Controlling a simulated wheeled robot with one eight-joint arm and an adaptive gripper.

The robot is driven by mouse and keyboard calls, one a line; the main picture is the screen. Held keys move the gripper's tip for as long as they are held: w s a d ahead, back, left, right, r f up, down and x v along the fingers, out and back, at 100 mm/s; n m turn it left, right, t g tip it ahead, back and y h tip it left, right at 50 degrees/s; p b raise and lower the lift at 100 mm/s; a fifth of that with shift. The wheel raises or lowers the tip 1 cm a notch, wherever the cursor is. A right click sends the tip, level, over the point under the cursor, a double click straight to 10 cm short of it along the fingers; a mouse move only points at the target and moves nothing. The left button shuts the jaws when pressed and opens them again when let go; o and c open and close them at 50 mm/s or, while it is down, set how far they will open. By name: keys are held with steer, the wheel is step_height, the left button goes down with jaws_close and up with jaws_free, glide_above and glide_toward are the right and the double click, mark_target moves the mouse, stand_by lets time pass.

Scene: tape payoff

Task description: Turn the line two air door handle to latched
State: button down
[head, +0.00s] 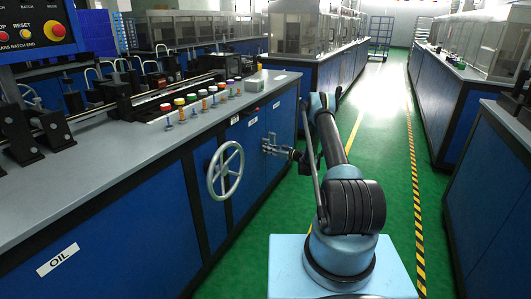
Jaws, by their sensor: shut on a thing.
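A small grey metal handle (269,141) sits on the blue cabinet front, left of my arm. My gripper (273,150) reaches left to the cabinet face and is shut on this handle. The fingers cover part of the handle, and its exact angle is too small to tell. I cannot read a label that names it as the line two air door.
A large spoked handwheel (225,169) sticks out of the cabinet just left of the handle. The grey worktop (120,150) with several coloured knobs overhangs above. The green aisle floor (385,160) to the right is clear.

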steer(key=shift+w+d, duration=0.1)
steer(key=shift+d, duration=0.05)
steer(key=c, duration=1.6)
jaws_free()
steer(key=v, duration=1.2)
